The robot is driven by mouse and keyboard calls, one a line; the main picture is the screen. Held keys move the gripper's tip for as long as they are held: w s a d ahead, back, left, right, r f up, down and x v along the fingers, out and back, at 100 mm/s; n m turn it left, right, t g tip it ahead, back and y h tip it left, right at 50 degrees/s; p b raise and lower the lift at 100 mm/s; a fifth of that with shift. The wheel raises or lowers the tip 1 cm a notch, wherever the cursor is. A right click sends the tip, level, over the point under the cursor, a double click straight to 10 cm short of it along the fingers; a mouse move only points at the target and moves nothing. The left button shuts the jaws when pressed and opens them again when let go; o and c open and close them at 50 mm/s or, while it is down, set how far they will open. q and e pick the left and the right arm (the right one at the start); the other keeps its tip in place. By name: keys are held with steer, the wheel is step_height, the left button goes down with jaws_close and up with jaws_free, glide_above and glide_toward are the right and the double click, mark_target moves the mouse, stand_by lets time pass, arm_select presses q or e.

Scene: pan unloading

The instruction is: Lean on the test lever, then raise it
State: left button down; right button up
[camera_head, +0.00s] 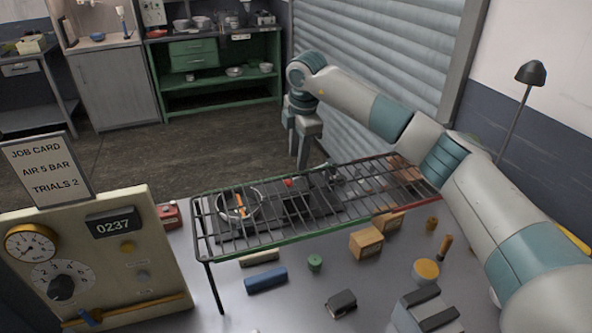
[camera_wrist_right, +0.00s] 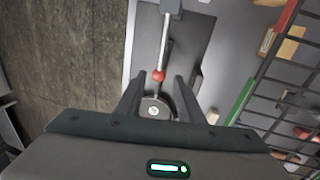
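The test lever appears to be the metal rod with a red ball knob (camera_head: 288,182), seen through the bars of a wire rack in the head view. In the right wrist view the rod runs from a grey block at the top to the red knob (camera_wrist_right: 158,76), with a round metal disc below it. My right gripper (camera_head: 303,160) points down behind the rack, close to the knob. Its fingers (camera_wrist_right: 159,82) stand apart on both sides of the knob; I cannot tell whether they touch it. My left gripper is not in view.
The wire rack (camera_head: 285,236) stands over the bench between the head camera and the lever. A control panel (camera_head: 150,262) with gauge, dial, counter "0237" and job card "AIR 5 BAR, TRIALS 2" stands left. Wooden blocks (camera_head: 366,242) and a blue bar (camera_head: 265,279) lie in front.

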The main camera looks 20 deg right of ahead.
steer(key=f, duration=0.2)
steer(key=w+f+p, duration=0.1)
steer(key=f, duration=0.2)
steer(key=f+p, duration=0.1)
steer(key=f, duration=0.2)
steer(key=shift+w, duration=0.25)
steer(key=shift+a, duration=0.1)
